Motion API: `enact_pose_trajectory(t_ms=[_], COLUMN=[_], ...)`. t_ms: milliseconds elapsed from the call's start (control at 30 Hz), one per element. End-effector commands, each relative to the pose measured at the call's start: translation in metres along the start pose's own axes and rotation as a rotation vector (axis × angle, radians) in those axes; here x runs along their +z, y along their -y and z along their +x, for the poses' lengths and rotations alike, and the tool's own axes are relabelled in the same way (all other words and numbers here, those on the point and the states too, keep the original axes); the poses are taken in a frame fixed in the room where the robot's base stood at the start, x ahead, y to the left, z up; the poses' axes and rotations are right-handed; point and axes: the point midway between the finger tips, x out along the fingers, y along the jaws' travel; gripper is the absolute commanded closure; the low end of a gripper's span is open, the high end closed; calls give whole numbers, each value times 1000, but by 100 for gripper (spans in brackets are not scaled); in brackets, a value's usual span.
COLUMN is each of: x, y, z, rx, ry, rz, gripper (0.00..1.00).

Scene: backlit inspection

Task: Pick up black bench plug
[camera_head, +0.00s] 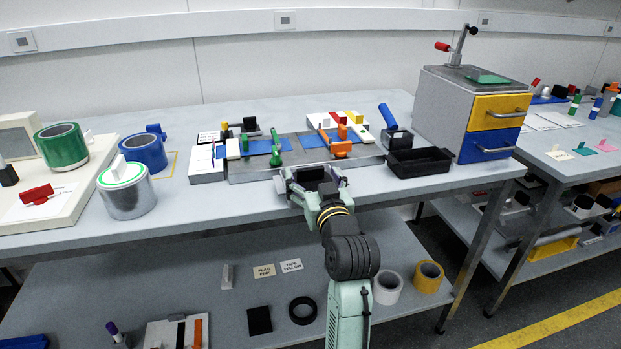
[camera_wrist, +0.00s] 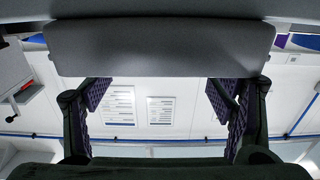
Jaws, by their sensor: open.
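My gripper (camera_head: 311,178) is at the front edge of the bench, in front of the grey fixture board (camera_head: 250,170). Its two fingers stand apart, and they show in the wrist view (camera_wrist: 160,100) with purple pads and nothing clearly held between them. A small black block (camera_head: 250,125) stands behind the board and may be the black bench plug, but I cannot tell for sure. A dark patch shows between the fingers in the head view, and I cannot tell what it is. A wide grey bar (camera_wrist: 160,50) crosses the top of the wrist view.
A black tray (camera_head: 420,163) and a drawer cabinet (camera_head: 447,110) are to the right. A metal can (camera_head: 128,195), blue tape (camera_head: 144,153) and green tape (camera_head: 63,146) are to the left. Coloured clamps crowd the board. The lower shelf (camera_head: 200,290) holds tape rolls and cards.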

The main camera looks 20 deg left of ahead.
Motion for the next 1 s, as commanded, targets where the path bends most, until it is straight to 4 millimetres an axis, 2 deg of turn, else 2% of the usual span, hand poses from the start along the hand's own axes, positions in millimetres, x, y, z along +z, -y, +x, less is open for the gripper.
enact_pose_trajectory(t_ms=[100,200,467,1000], x=[-4,-2,-1,-1], y=[0,0,0,0], z=[19,27,30,30], rx=[-1,-1,0,0], ry=[-1,0,-2,-1], rz=[1,1,0,0], gripper=[23,23,23,59])
